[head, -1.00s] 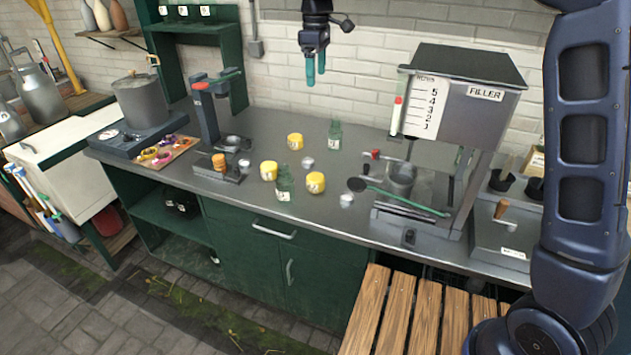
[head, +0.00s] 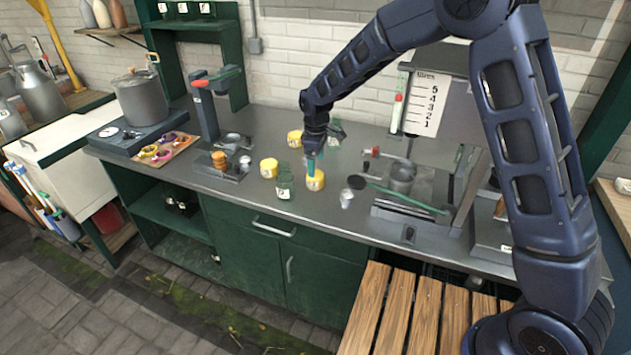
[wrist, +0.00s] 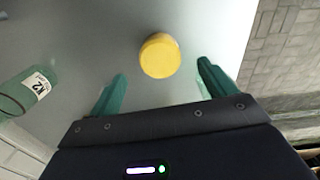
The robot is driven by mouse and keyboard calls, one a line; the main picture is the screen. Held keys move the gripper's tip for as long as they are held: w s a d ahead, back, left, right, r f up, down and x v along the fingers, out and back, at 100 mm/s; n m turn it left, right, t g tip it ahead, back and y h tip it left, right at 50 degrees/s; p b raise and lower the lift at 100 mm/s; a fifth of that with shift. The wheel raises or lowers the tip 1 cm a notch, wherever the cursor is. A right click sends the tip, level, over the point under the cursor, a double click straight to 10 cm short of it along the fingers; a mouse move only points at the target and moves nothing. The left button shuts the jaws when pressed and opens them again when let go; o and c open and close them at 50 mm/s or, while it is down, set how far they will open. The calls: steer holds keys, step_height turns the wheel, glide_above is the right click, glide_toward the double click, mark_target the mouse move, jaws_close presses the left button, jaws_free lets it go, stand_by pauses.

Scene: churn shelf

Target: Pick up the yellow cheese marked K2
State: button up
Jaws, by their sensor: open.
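A yellow cheese (head: 316,183) stands at the front right of its group on the grey counter. Two more yellow cheeses stand nearby, one at the back (head: 295,138) and one to the left (head: 269,168). My gripper (head: 312,165) is open with its teal fingers pointing down at the front right cheese, partly covering it. In the wrist view one yellow cheese (wrist: 160,56) lies ahead of the gap between my open fingers (wrist: 160,84), with nothing held. No mark on it is readable there, and the cheese marks in the head view are too small to read.
A green bottle (head: 285,187) stands close left of the front right cheese. A small metal piece (head: 346,198) and the filler stand (head: 403,178) are to the right. The counter's front edge is near.

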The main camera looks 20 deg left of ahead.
mark_target(316, 177)
steer(key=shift+f, duration=3.4)
steer(key=c, duration=1.2)
